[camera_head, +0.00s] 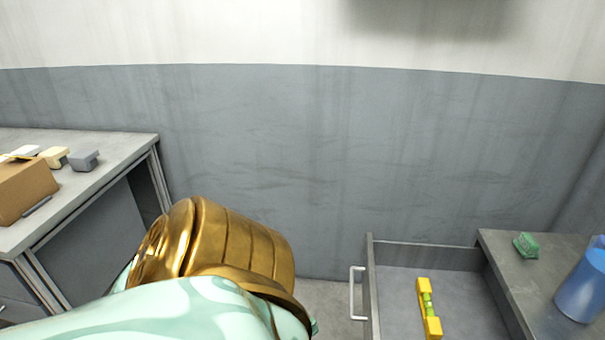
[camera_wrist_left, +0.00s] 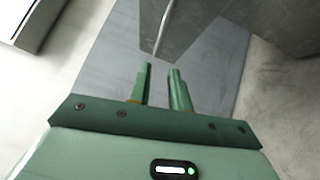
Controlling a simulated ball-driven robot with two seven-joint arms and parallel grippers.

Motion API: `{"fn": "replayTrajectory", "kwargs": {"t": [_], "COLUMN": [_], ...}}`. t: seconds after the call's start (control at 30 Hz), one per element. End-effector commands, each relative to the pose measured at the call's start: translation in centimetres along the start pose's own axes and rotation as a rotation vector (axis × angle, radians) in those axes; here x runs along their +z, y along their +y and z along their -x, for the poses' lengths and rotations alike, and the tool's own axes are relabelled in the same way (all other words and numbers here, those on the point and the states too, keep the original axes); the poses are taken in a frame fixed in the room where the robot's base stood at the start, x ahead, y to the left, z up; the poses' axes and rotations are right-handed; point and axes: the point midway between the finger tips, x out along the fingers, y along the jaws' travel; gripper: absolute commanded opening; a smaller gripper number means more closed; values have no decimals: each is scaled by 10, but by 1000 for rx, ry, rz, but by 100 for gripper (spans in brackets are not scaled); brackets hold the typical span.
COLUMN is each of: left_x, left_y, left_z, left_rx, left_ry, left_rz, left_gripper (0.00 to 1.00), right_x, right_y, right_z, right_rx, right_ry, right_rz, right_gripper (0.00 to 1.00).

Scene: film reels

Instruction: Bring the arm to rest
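My left arm (camera_head: 215,245), mint green with a gold joint, comes in from the lower left of the head view. It hides nearly all of my left gripper there. In the left wrist view my left gripper (camera_wrist_left: 163,85) shows two green fingers standing apart with nothing between them, so it is open and empty. A grey drawer front with a metal handle (camera_wrist_left: 164,28) is beyond the fingertips, apart from them as far as I can tell. My right gripper is in neither view.
An open drawer (camera_head: 400,285) at lower right holds a yellow spirit level (camera_head: 428,308). A green block (camera_head: 526,245) and a blue container (camera_head: 583,285) stand on the right-hand counter. The left-hand table (camera_head: 105,165) carries a cardboard box (camera_head: 25,190) and small blocks.

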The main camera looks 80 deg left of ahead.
Motion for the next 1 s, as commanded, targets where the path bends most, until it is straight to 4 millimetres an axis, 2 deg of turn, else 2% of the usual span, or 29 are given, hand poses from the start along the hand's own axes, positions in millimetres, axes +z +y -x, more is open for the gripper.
{"fn": "replayTrajectory", "kwargs": {"t": [0.2,0.8,0.87,0.9,0.97,1.0], "left_x": [0,0,4,7,10,11], "left_y": [0,-1,-10,-23,-55,-80], "left_z": [12,11,11,14,30,48], "left_rx": [1,-4,-51,-112,-251,-359], "left_ry": [1,-1,-25,-59,-146,-225], "left_rz": [1,-33,-136,-248,-471,-628], "left_gripper": [20,20,20,20,20,20], "right_x": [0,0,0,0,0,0], "right_y": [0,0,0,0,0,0], "right_z": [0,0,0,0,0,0], "right_rx": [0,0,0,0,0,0], "right_ry": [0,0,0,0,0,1], "right_rz": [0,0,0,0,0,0], "right_gripper": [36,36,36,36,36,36]}}
